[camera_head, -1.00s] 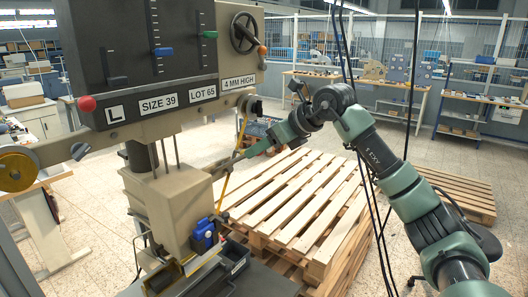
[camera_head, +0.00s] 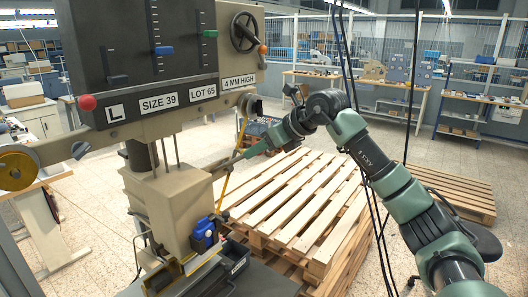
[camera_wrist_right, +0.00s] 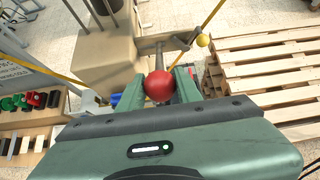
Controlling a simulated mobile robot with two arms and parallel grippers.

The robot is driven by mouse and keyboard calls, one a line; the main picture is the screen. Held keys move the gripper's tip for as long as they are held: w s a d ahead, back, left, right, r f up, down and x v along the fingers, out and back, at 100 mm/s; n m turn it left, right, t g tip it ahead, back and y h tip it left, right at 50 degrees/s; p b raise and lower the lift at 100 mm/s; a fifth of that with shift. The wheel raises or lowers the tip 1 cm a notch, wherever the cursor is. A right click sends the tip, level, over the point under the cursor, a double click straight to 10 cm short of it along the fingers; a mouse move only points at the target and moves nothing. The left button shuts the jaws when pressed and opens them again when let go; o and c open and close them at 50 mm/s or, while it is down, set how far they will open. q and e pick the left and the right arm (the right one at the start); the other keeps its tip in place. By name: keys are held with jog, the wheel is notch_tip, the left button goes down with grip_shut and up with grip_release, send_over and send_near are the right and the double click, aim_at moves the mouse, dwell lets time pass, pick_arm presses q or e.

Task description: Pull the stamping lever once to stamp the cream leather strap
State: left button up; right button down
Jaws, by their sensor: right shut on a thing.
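The foil stamping press (camera_head: 175,200) stands at the left of the head view, with a grey column and beige body. Its stamping lever (camera_head: 225,163) sticks out to the right of the body. In the right wrist view the lever ends in a red ball knob (camera_wrist_right: 159,86). My right gripper (camera_head: 243,154) is shut on the lever at this knob, with a green finger on each side in the wrist view (camera_wrist_right: 160,88). A pale strip (camera_head: 203,261) lies low under the press head; I cannot tell whether it is the cream leather strap. My left gripper is out of view.
A wooden pallet stack (camera_head: 300,200) stands right of the press. Black cables (camera_head: 375,220) hang near my right arm. A yellow foil band (camera_head: 236,150) runs near the gripper.

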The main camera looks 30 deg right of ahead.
jog(key=f, duration=0.1)
jog(key=s+f+b, duration=0.1)
jog(key=f+b, duration=0.1)
jog(key=shift+s+d, duration=0.3)
jog(key=shift+f+b, duration=0.15)
jog(key=shift+b, duration=0.2)
jog(key=f+b, duration=0.2)
jog(key=s+f+b, duration=0.1)
jog(key=shift+s+d, duration=0.1)
jog(key=shift+d, duration=0.15)
